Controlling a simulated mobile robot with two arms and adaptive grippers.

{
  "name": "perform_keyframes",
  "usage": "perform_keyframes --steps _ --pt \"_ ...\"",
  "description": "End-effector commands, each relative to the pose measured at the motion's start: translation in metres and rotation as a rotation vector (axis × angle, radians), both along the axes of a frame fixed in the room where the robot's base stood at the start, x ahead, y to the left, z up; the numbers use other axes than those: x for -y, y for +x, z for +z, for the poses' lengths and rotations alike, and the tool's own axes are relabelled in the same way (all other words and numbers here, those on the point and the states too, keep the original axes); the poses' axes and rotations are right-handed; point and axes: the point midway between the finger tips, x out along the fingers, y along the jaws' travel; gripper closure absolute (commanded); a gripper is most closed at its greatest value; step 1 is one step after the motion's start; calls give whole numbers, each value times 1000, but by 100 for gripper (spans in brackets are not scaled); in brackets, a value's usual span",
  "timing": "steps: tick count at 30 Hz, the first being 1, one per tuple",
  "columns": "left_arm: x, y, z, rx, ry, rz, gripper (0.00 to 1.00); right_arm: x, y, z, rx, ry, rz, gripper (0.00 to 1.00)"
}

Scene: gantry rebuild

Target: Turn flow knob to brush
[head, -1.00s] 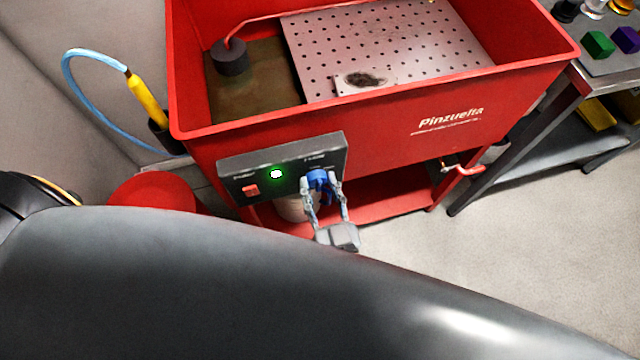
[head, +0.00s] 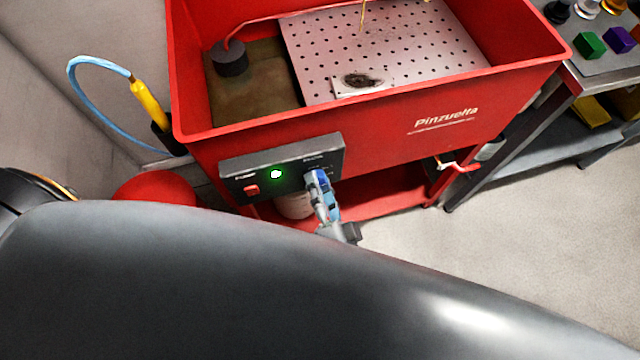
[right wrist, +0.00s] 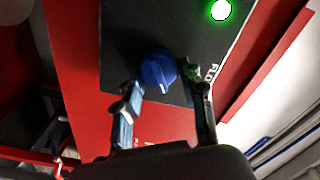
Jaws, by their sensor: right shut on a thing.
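The blue flow knob (head: 318,180) sits on the right part of the dark control panel (head: 240,172) on the front of the red wash basin. My right gripper (head: 323,190) is shut on it, its fingers seen nearly edge-on in the head view. In the right wrist view the knob (right wrist: 158,72) shows a white pointer mark and lies between the two fingertips of the gripper (right wrist: 166,88). The panel lettering is too small or covered to read the setting. My left gripper is not in view.
The panel also has a red switch (head: 251,190) and a lit green lamp (head: 276,174). The red basin (head: 390,135) holds a perforated plate (head: 430,50) with a dirty part (head: 360,84) on it. A thin yellow strand (head: 363,14) shows above the plate. A side table stands at right.

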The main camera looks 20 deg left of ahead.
Motion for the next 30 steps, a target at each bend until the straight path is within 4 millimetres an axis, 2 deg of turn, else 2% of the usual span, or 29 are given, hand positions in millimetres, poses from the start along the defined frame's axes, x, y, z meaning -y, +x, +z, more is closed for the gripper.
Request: perform_keyframes --steps 30 --pt "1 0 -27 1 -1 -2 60 1 1 -5 -509 757 -1 92"
